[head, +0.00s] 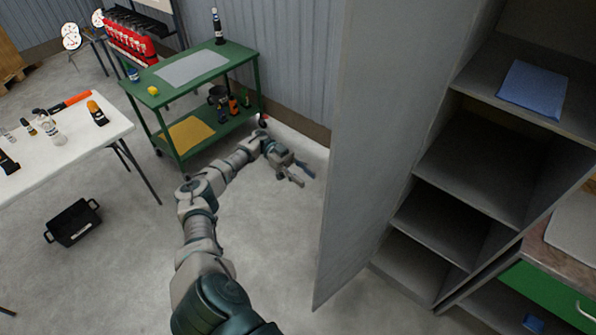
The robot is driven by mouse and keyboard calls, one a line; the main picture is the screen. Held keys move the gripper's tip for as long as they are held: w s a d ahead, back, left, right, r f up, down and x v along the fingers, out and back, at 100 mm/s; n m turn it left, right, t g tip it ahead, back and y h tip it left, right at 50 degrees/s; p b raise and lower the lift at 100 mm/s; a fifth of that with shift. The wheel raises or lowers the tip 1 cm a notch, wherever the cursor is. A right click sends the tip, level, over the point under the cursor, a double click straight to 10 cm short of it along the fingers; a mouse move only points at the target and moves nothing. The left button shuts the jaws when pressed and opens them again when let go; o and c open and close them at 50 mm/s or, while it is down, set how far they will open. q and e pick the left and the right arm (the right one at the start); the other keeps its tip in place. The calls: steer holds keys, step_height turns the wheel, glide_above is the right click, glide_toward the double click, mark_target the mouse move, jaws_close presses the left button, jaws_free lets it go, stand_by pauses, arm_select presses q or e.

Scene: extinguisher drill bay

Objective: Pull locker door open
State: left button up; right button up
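The locker door (365,150) is a tall grey panel that stands swung out from the locker, with its flat side facing left. The locker (470,175) behind it shows several open shelves, and a blue folded cloth (533,90) lies on an upper one. My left gripper (301,174) is left of the door, in front of the wall, with a visible gap in the picture between its fingers and the door. Its fingers are apart and nothing is between them. My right gripper is not in the view.
A green cart (209,139) with small items stands at the back. A white table (60,165) with bottles and tools is at left, near a black crate (73,222) on the floor. A green drawer (545,296) is at lower right. The floor between is clear.

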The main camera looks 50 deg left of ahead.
arm_select(q)
steer(key=shift+a+f, duration=0.1)
steer(key=shift+a, duration=1.5)
